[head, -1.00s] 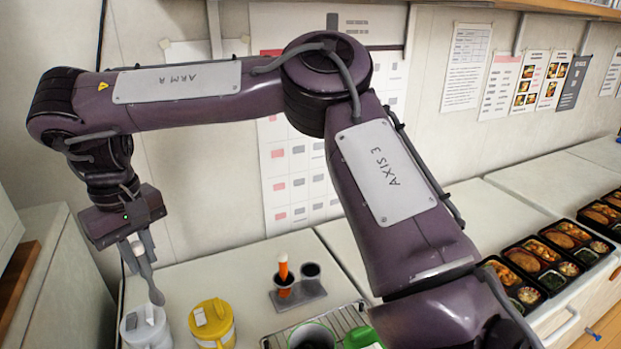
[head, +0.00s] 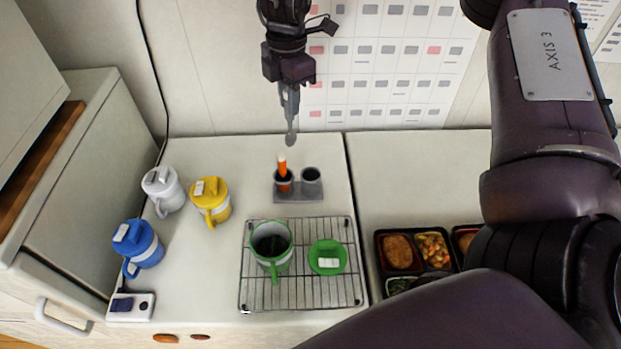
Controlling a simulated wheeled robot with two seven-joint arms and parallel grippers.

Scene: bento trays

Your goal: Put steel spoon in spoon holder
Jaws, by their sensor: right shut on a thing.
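My right gripper (head: 288,90) hangs at the top centre of the head view, shut on the steel spoon. The grey steel spoon (head: 291,138) points bowl down below the fingers; its upper part is hidden by the gripper. The spoon holder (head: 298,197) is a grey base with two dark cups on the counter below the spoon in the picture. Its left cup holds an orange-handled utensil (head: 282,167) standing up; its right cup (head: 311,176) looks empty. The spoon appears apart from the holder, above and behind it. My left gripper is out of view.
A wire rack (head: 301,299) in front of the holder bears an open green mug (head: 271,245) and a green lid (head: 327,257). White (head: 162,189), yellow (head: 211,202) and blue (head: 138,243) lidded mugs stand left. Bento trays (head: 397,252) lie right.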

